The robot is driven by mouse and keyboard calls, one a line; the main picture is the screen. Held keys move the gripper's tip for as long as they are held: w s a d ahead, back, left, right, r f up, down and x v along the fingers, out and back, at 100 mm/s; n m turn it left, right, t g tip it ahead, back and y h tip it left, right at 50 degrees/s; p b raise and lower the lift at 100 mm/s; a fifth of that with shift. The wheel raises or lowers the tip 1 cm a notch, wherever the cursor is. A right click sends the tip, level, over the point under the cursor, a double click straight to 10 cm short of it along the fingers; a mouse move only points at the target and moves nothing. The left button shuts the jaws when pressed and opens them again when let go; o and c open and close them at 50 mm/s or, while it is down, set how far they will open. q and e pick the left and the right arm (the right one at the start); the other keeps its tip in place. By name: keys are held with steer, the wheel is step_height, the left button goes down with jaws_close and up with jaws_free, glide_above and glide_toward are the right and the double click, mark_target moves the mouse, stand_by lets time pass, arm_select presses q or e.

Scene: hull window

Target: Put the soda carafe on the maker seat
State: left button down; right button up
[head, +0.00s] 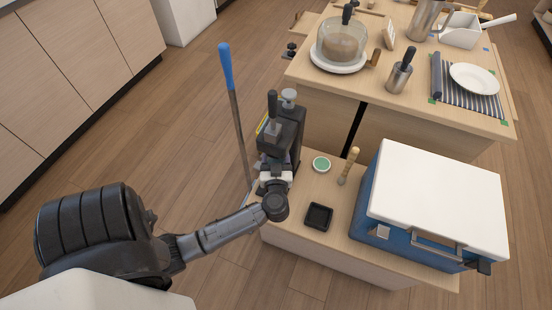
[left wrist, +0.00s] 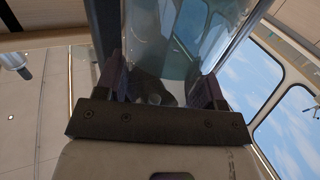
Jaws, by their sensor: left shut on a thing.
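The dark soda maker (head: 291,125) stands upright at the far left corner of the low wooden counter, with a grey knob on top. My left gripper (head: 273,170) is right in front of the maker's lower part and hides its seat. In the left wrist view, my left gripper (left wrist: 160,88) is shut on the clear, bluish carafe (left wrist: 160,35), with one dark finger on each side. The carafe is mostly hidden in the head view, so I cannot tell whether it touches the seat. My right gripper is not in view.
A blue cooler with a white lid (head: 437,190) fills the counter's right side. A small black tray (head: 319,216), a green-topped round item (head: 321,164) and a wooden-handled brush (head: 348,166) lie between. A blue-handled pole (head: 235,115) stands left of the maker. A table (head: 430,118) stands behind.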

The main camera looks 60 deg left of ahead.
arm_select(q)
steer(key=c, duration=0.7)
jaws_free()
steer(key=shift+f, duration=0.15)
steer(key=o, duration=0.5)
